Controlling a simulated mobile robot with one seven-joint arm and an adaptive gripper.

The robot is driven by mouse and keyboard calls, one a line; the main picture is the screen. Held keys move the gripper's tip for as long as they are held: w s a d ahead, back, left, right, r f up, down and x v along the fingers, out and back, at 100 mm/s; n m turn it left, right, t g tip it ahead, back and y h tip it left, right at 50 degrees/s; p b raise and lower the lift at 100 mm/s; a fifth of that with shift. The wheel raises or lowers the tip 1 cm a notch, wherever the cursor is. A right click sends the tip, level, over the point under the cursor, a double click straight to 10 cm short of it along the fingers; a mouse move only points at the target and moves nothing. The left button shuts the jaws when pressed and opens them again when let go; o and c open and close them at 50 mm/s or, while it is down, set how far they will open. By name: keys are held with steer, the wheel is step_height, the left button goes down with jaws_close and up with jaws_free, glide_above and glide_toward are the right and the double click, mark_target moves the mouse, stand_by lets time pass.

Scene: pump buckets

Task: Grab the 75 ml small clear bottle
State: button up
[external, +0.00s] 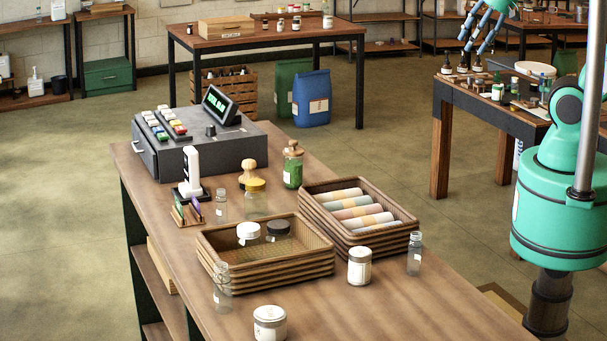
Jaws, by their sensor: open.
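Three small clear bottles stand upright on the wooden counter, and I cannot read which is the 75 ml one. One clear bottle (414,254) is at the right, beside the stacked baskets. Another clear bottle (222,290) is in front of the left basket. A third clear bottle (221,207) is behind that basket, near the pen holder. My gripper (476,47) is at the upper right, raised and far from the bottles. Part of my arm is cut off by the picture's edge.
Wicker baskets (300,280) hold jars, and others (330,215) hold rolled cloths. White-labelled jars (359,267) (270,324), a yellow-lidded jar (256,199), a green corked jar (292,166) and a cash register (190,150) crowd the counter. Its front right is clear.

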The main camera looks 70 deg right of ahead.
steer(key=w+a+f+m+g+y, duration=0.1)
steer(key=w+a+f, duration=0.2)
steer(key=w+a, duration=0.15)
steer(key=w+a+f+g, duration=0.1)
steer(key=w+a+f, duration=0.25)
steer(key=a, duration=0.25)
steer(key=m+g+h, duration=0.1)
steer(key=m+g, duration=0.2)
steer(key=g, duration=0.1)
glide_above(416, 234)
steer(key=f, duration=2.6)
steer(key=shift+w+d+b, duration=0.15)
steer(key=shift+d+b, duration=0.1)
steer(key=shift+b, duration=0.15)
steer(key=shift+a+f, duration=0.1)
steer(key=shift+f, duration=0.15)
steer(key=shift+f, duration=0.1)
steer(key=shift+f, duration=4.15)
steer(key=shift+f, duration=0.1)
